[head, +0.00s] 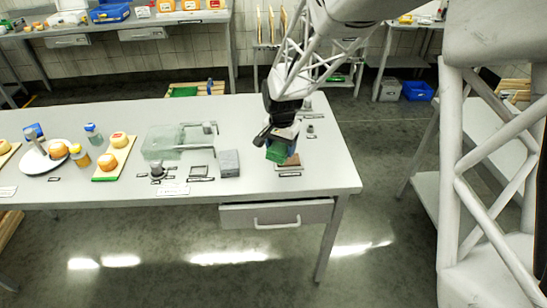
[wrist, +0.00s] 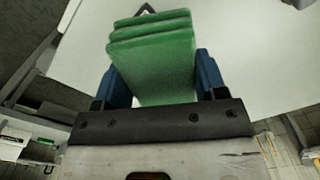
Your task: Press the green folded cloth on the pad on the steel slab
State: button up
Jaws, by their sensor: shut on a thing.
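The green folded cloth (head: 276,153) is held in my gripper (head: 282,147) over the right part of the table. In the wrist view the layered cloth (wrist: 153,62) sits between the two blue fingers (wrist: 165,82), which are shut on it. A flat brownish piece (head: 292,163), perhaps the pad on its slab, lies just below and partly behind the cloth. Whether the cloth touches it I cannot tell. A grey block (head: 229,163) stands to the left of my gripper, apart from it.
Small metal pieces (head: 310,131) stand behind my gripper.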

jog(key=shift+w+d+r+m, duration=0.35)
jog(key=shift+w+d+m, duration=0.35)
jog(key=shift+w+m, duration=0.1)
jog(key=shift+w+d+r+m, duration=0.35)
jog(key=shift+w+d+m, duration=0.35)
jog(key=shift+w+m, duration=0.1)
jog(key=shift+f, duration=0.2)
jog(key=shift+f, duration=2.8)
jog(key=shift+s+f, duration=0.1)
jog(key=shift+f, duration=0.55)
jog(key=shift+r, duration=0.15)
jog(key=shift+r, duration=3.45)
